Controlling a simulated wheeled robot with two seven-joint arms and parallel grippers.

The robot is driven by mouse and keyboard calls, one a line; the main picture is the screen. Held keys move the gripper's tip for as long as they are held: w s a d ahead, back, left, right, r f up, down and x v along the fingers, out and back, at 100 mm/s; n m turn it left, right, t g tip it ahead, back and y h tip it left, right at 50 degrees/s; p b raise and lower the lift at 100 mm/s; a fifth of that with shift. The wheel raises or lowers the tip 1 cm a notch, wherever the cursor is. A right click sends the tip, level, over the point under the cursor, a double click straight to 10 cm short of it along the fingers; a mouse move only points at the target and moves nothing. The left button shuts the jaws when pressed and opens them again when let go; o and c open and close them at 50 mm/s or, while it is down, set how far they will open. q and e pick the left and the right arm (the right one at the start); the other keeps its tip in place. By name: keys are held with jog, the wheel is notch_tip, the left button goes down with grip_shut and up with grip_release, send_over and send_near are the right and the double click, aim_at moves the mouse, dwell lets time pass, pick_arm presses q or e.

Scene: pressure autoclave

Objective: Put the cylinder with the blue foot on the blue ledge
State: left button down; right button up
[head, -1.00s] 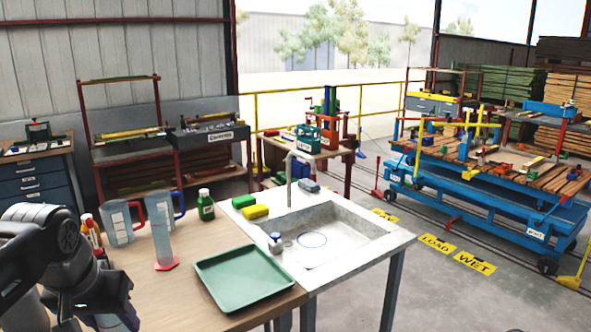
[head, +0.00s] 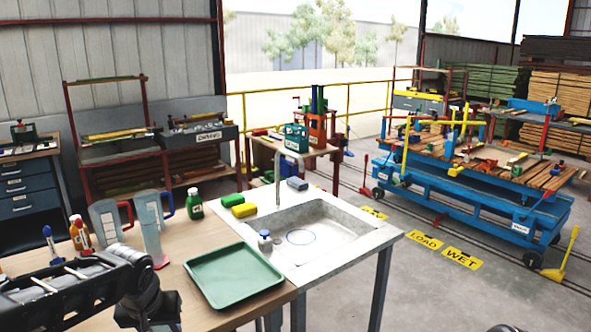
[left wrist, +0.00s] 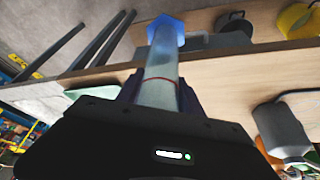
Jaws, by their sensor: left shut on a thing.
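My left gripper (left wrist: 160,92) is shut on a clear cylinder (left wrist: 160,62) with a blue, angular foot (left wrist: 167,30) and a thin red ring around its body. The foot points away from the gripper, toward the top of the left wrist view. In the head view my left arm crosses the lower left corner, and I cannot make out the gripper or held cylinder there. A second clear cylinder (head: 151,240) with a red foot stands upright on the wooden bench (head: 185,315). I cannot pick out a blue ledge. My right gripper is not in view.
Two clear jugs (head: 108,222) with red and blue handles and a green bottle (head: 194,204) stand at the bench's back. A green tray (head: 233,274) lies beside the sink (head: 335,235). Sponges (head: 244,210) lie on its rim. A blue cart (head: 470,190) stands beyond.

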pick_arm(q)
jog(key=d+f+m+h, duration=0.1)
jog(key=d+f+m, duration=0.1)
jog(key=d+f, duration=0.6)
jog(key=shift+s+f, duration=0.3)
jog(key=shift+f, duration=0.5)
